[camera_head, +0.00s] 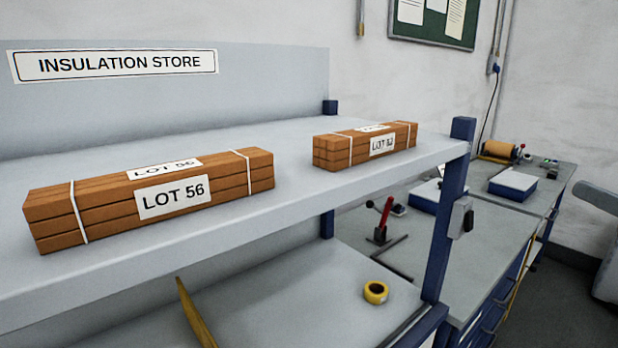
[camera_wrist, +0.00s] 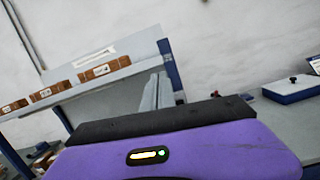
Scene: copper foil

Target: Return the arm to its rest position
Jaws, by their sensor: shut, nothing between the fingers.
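In the wrist view the purple housing of my gripper (camera_wrist: 155,120) fills the lower middle, with a black front edge and a small lit display. My gripper is shut and empty. Its fingertips cannot be made out separately. It is apart from the shelf and bundles, which show beyond it. The head view shows neither my arm nor my gripper.
A grey shelf (camera_head: 290,150) carries strapped brown bundles, LOT 56 (camera_head: 105,206) and another lot (camera_head: 335,154). Below lies a yellow tape roll (camera_head: 375,292). A red-handled tool (camera_head: 382,222) stands on the bench. A blue-sided box (camera_wrist: 291,91) sits right in the wrist view.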

